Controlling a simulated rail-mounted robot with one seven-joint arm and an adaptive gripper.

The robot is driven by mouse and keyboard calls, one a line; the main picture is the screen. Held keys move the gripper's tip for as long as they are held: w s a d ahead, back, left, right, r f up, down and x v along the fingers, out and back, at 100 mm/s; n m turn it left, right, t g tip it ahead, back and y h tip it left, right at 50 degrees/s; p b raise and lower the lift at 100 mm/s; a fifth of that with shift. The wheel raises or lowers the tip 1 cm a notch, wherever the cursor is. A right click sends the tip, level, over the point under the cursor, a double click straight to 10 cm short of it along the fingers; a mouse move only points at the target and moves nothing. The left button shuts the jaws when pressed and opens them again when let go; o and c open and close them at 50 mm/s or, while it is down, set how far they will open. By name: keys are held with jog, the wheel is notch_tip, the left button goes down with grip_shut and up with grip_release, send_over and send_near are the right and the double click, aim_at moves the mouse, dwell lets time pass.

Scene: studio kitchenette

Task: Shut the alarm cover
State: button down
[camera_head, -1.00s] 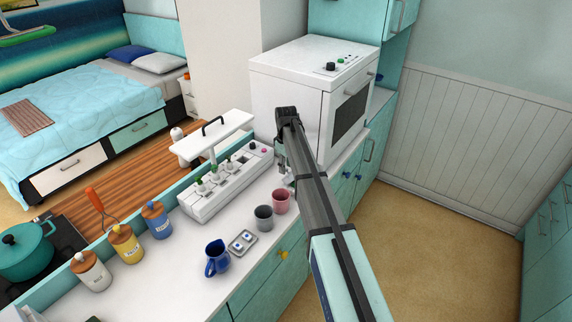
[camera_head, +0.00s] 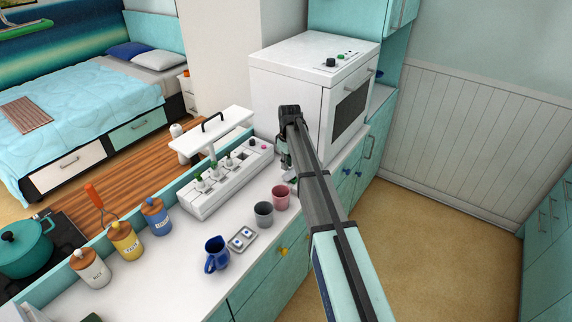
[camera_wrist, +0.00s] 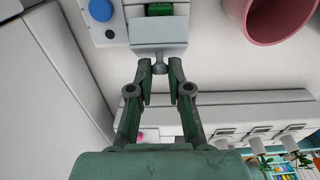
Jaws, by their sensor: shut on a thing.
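In the wrist view, a small pale grey cover (camera_wrist: 158,31) with a round knob (camera_wrist: 160,68) stands on a control box, which also carries a blue button (camera_wrist: 101,10) and a green part (camera_wrist: 159,9). I take this to be the alarm cover. The green part shows just past the cover's edge, so the cover does not hide all of it. My gripper (camera_wrist: 160,70) has its two fingertips on either side of the knob and is shut on it. In the head view, my gripper (camera_head: 286,163) is low over the counter by the oven, and my arm hides most of the box.
A pink cup (camera_head: 281,198) and a grey cup (camera_head: 264,215) stand close in front of my gripper. A long white unit with switches (camera_head: 225,188) lies to the left. The white oven (camera_head: 300,85) stands just behind. Open floor lies to the right.

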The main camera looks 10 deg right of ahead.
aim_at(292, 170)
jog(key=s+d+t+y+b, duration=0.1)
jog(key=b, duration=0.2)
jog(key=s+d+f+t+y+b, duration=0.1)
jog(key=t+y+b, duration=0.1)
jog(key=b, duration=0.2)
jog(key=shift+s+d, duration=0.15)
jog(key=shift+s, duration=0.2)
jog(key=t+y+b, duration=0.1)
jog(key=b, duration=0.1)
jog(key=s+d+t+y+b, duration=0.1)
jog(key=b, duration=0.2)
jog(key=shift+d+f+b, duration=0.15)
jog(key=shift+f+b, duration=0.2)
jog(key=t+b, duration=0.1)
jog(key=y+b, duration=0.1)
jog(key=b, duration=0.1)
jog(key=shift+s+d+t+y, duration=0.3)
jog(key=shift+t, duration=0.1)
jog(key=shift+b, duration=0.3)
jog(key=c, duration=1.1)
grip_release()
